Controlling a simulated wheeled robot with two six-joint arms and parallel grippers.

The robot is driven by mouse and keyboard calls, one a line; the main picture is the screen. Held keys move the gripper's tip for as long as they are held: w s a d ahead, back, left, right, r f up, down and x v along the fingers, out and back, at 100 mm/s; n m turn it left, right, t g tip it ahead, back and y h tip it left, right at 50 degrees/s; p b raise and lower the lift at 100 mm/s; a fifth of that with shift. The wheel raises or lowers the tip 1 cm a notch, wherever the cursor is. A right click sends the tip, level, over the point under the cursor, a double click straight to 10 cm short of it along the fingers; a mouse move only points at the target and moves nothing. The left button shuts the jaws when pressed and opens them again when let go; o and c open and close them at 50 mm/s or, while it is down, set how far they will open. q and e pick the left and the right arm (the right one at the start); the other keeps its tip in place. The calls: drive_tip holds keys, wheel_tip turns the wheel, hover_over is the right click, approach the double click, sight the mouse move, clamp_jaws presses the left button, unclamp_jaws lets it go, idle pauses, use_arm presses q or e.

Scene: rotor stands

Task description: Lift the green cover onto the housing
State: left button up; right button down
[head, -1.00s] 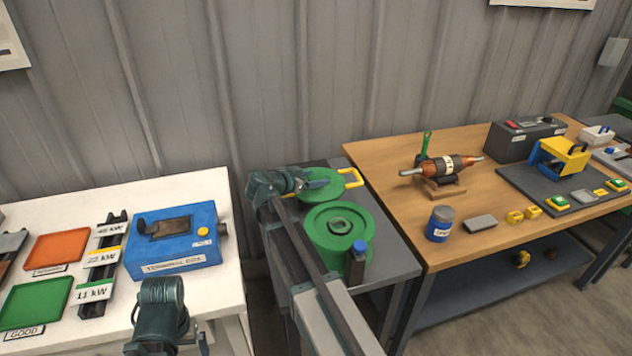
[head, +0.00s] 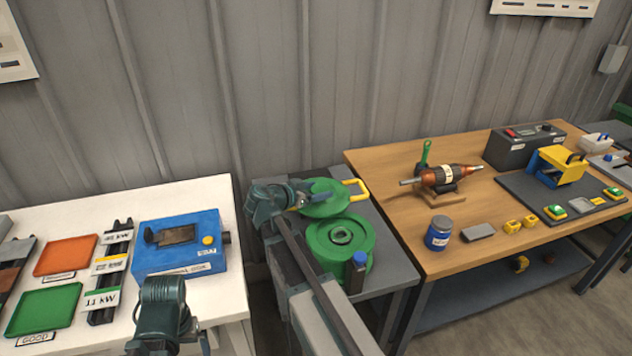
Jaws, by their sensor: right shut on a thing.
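The green cover (head: 322,209) is a round disc with a yellow handle (head: 357,189) at its right side. It is at the back of the grey stand, just behind the green housing (head: 322,258), a round body with a ringed hole in its top. My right gripper (head: 300,199) is shut on the cover's left edge. The cover looks slightly tilted; I cannot tell whether it touches the stand or the housing. My arm hides part of the housing's left side. My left gripper (head: 165,312) is in front of the white table; its fingers are not clear.
A blue-topped bottle (head: 357,272) stands at the housing's front right. The blue terminal box (head: 180,258) is on the white table at left. The wooden bench (head: 410,205) at right holds a rotor (head: 448,175) on a cradle and a blue can (head: 438,233).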

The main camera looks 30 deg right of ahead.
use_arm(q)
drive_tip(key=shift+r+p, duration=0.35)
drive_tip(key=shift+r, duration=0.1)
use_arm(e)
drive_tip(key=s+a, duration=0.1)
drive_tip(key=s, duration=0.2)
drive_tip(key=s+a, duration=0.2)
drive_tip(key=s+a+r, duration=0.1)
drive_tip(key=s, duration=0.2)
drive_tip(key=shift+s+a, duration=0.2)
drive_tip(key=shift+s, duration=0.1)
use_arm(q)
drive_tip(key=shift+d+r, duration=0.1)
use_arm(e)
drive_tip(key=shift+r, duration=0.1)
